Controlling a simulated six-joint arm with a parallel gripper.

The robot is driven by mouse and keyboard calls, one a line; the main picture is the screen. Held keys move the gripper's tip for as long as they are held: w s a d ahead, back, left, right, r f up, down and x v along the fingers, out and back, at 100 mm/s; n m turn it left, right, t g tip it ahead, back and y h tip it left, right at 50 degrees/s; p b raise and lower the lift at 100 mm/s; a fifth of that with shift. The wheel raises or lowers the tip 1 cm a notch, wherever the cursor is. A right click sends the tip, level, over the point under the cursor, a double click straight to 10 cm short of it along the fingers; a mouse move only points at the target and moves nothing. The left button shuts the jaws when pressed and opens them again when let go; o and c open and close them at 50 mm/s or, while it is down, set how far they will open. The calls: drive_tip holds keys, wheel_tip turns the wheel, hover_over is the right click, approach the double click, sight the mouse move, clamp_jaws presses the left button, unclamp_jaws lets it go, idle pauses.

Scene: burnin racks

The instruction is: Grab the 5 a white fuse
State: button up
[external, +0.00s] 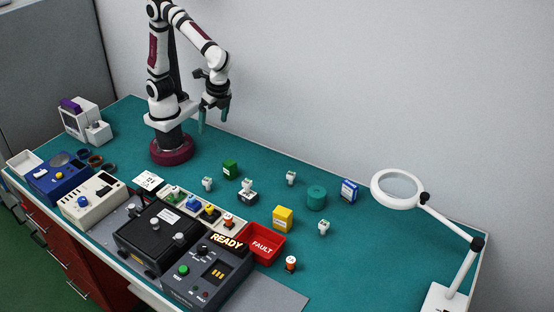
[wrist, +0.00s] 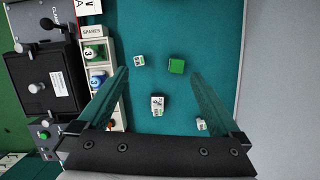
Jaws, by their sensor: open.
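Several small white fuses stand on the green bench mat: one at the left (external: 207,183), one in the middle (external: 247,184) that seems to sit on a dark piece, one behind (external: 291,177) and one at the right (external: 323,227). Their ratings are too small to read for sure. In the wrist view three white pieces show: upper left (wrist: 140,60), middle (wrist: 157,104) and lower right (wrist: 201,124). My gripper (external: 214,119) is open and empty, raised above the mat behind the fuses. In the wrist view its fingers (wrist: 158,75) spread either side of the middle piece.
The spares tray (external: 238,230) holds coloured fuses. The red FAULT bin (external: 263,243), black fixture (external: 150,238) and magnifier lamp (external: 397,188) are obstacles.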

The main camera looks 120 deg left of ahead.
drive_tip(key=s+a+f+m+t+y, duration=0.1)
drive_tip(key=s+a, duration=0.6)
drive_tip(key=s, duration=0.7)
drive_tip(key=m+t, duration=0.1)
drive_tip(key=m, duration=0.1)
drive_tip(key=shift+s+f+m+t, duration=0.2)
drive_tip(key=shift+s+m+t, duration=0.1)
drive_tip(key=shift+m+t, duration=0.1)
drive_tip(key=c, duration=0.5)
